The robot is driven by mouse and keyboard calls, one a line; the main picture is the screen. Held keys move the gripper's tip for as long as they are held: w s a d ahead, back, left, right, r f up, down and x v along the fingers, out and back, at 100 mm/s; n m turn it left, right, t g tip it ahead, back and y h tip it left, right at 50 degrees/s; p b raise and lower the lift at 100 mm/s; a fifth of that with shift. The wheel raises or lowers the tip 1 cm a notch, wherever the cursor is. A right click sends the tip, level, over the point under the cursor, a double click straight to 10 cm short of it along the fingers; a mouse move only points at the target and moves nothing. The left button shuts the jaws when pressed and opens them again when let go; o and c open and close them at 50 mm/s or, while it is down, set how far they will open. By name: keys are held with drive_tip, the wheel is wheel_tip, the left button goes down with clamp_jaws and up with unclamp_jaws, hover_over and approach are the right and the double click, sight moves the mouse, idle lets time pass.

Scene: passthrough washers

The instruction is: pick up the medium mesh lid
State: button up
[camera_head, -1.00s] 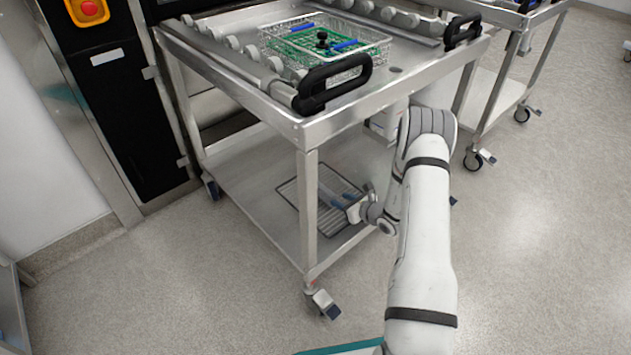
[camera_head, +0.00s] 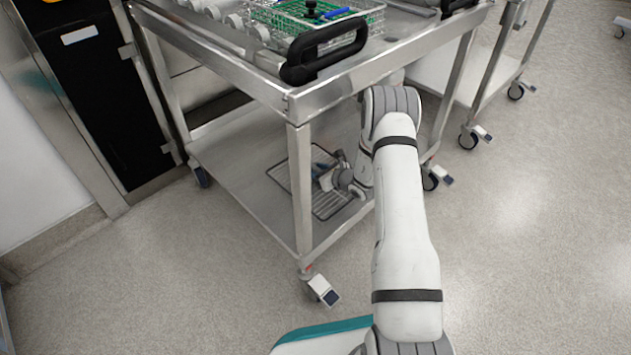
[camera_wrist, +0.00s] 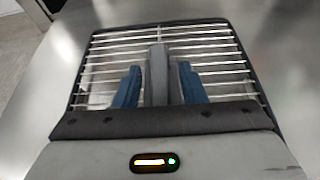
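The medium mesh lid, a dark-rimmed flat frame with thin metal bars, lies on the cart's lower shelf; it shows in the head view (camera_head: 330,205) and in the wrist view (camera_wrist: 215,50). My gripper (camera_head: 320,170) is over the lid in the head view, partly hiding it. In the wrist view, my gripper (camera_wrist: 160,67) has two blue fingers spread apart over the bars, with a grey bar between them. The gripper is open and I see nothing held in it. I cannot tell whether the fingers touch the lid. The lid's near edge is hidden behind the gripper body.
The cart's upper deck (camera_head: 225,58) is above my arm's end and carries a wire basket (camera_head: 300,25) and a black handle (camera_head: 325,48). A front cart leg (camera_head: 302,190) stands left of my arm. A second cart (camera_head: 445,75) is at the right. The floor in front is clear.

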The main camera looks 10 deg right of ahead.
drive_tip(key=shift+c, duration=0.4)
drive_tip(key=shift+s, duration=0.15)
clamp_jaws()
drive_tip(key=shift+r, duration=0.15)
